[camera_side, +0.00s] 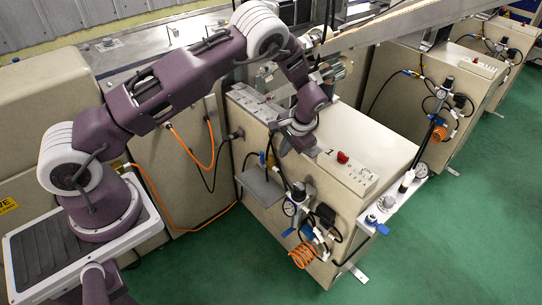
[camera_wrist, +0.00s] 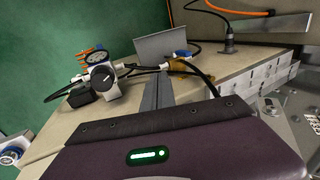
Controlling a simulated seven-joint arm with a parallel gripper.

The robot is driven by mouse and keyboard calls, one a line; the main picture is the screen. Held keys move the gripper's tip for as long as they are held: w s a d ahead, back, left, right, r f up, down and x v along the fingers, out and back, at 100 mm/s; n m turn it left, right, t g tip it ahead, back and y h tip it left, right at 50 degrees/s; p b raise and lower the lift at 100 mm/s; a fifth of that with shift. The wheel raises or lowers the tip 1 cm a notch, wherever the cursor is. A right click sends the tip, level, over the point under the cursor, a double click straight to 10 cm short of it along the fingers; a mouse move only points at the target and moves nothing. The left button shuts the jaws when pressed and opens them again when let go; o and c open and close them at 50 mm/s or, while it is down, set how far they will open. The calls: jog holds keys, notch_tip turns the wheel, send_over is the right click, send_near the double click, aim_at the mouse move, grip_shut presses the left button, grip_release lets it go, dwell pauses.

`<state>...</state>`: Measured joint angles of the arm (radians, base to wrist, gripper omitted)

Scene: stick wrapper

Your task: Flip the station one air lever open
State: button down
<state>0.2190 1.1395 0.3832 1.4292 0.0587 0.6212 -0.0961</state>
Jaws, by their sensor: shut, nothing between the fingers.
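The station one cabinet (camera_side: 340,190) is beige, with a "1" and a red switch on its top strip. A brass-coloured valve (camera_side: 266,159) sits at its front upper edge, below and left of my gripper (camera_side: 285,148). In the wrist view the brass valve (camera_wrist: 179,66) has a small blue part (camera_wrist: 182,53) beside it that looks like its lever; I cannot tell its exact angle. My gripper (camera_wrist: 158,80) shows there as narrow grey fingers, shut and empty, pointing toward the valve. The fingertips look apart from it, but the gap is hard to judge.
A round gauge (camera_side: 289,208), black fittings, hoses and an orange coil (camera_side: 302,255) hang on the cabinet's front. A grey metal plate (camera_side: 262,186) juts out near the valve. Another blue handle (camera_side: 379,228) is on the right bracket. Green floor is clear in front.

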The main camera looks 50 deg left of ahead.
aim_at(262, 158)
jog(key=a+f, duration=0.7)
jog(key=f, duration=0.2)
jog(key=shift+a, duration=0.3)
jog(key=shift+a+r+h, duration=0.15)
jog(key=shift+a+h, duration=0.1)
jog(key=shift+h, duration=0.15)
